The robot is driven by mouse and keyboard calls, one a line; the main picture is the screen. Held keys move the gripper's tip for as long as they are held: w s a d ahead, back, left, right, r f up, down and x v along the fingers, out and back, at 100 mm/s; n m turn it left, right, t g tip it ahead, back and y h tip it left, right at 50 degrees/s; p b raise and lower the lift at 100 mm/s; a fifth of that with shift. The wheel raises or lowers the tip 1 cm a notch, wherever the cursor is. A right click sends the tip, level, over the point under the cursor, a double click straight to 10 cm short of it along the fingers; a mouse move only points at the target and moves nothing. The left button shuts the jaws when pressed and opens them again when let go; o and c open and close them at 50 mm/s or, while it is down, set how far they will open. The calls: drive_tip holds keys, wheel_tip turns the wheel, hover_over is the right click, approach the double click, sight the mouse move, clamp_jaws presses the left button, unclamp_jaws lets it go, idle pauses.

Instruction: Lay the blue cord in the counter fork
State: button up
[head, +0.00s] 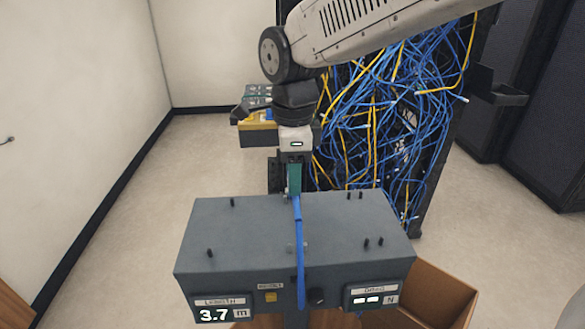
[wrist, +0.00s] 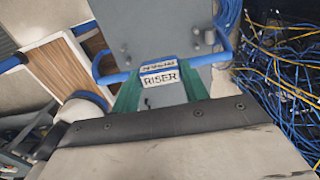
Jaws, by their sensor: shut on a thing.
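The grey counter (head: 240,235) is a box with a length display reading 3.7 m and a drag display showing dashes. Short dark pegs stand on its top, some in pairs, such as the pair (head: 374,242) at the right. I cannot tell for sure which is the fork. My gripper (head: 295,188) points down at the counter's far edge, its green fingers shut on the blue cord (head: 299,235). The cord runs toward the front and hangs over the front face. In the wrist view a white RISER tag (wrist: 161,79) sits on the cord between the fingers (wrist: 160,92).
A rack (head: 385,130) full of tangled blue and yellow cables stands behind the counter to the right. An open brown box (head: 440,295) is at the front right. A yellow and dark case (head: 258,132) stands behind. Bare floor lies left of the counter.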

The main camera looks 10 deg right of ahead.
drive_tip(key=shift+f, duration=0.1)
drive_tip(key=shift+f, duration=2.4)
drive_tip(key=shift+f, duration=0.5)
drive_tip(key=shift+f, duration=1.45)
drive_tip(key=o, duration=1.5)
drive_tip(key=shift+c, duration=0.2)
